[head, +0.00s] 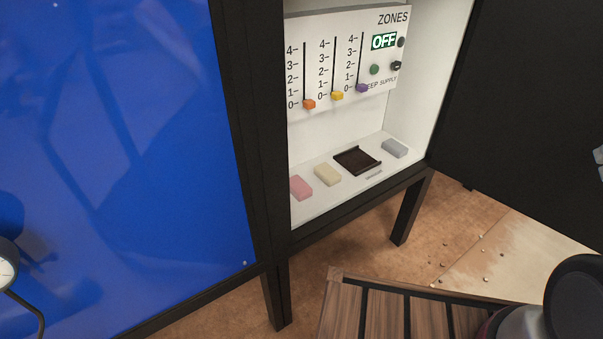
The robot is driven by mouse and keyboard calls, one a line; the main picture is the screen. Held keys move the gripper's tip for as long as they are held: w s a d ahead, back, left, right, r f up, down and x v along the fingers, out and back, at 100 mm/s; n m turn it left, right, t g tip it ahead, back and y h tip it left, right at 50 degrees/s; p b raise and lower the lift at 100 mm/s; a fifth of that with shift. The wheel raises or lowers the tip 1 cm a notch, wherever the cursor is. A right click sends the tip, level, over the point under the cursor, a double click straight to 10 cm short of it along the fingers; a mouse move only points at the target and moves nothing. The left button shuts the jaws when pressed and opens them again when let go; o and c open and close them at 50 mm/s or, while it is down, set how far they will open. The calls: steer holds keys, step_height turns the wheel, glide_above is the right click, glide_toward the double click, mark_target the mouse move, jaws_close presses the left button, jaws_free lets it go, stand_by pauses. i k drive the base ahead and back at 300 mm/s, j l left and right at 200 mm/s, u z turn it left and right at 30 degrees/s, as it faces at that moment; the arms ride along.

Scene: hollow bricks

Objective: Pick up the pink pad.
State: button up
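The pink pad (301,187) is a small rounded block. It lies on the white cabinet floor (316,206) at the near left, close to the dark left frame. A cream pad (327,174) lies just right of it, a little apart. My gripper does not show in the head view, so its place relative to the pad cannot be seen.
A dark tray (357,160) and a grey pad (395,148) lie further right in the cabinet. A panel with sliders (345,62) stands behind, its display reading OFF. A blue panel (120,150) is at left, a dark door (530,120) at right, a slatted wooden surface (385,312) in front.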

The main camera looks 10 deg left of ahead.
mark_target(299, 188)
steer(key=l+u, duration=0.15)
steer(key=u, duration=1.25)
steer(key=k+u, duration=0.15)
steer(key=k, duration=0.4)
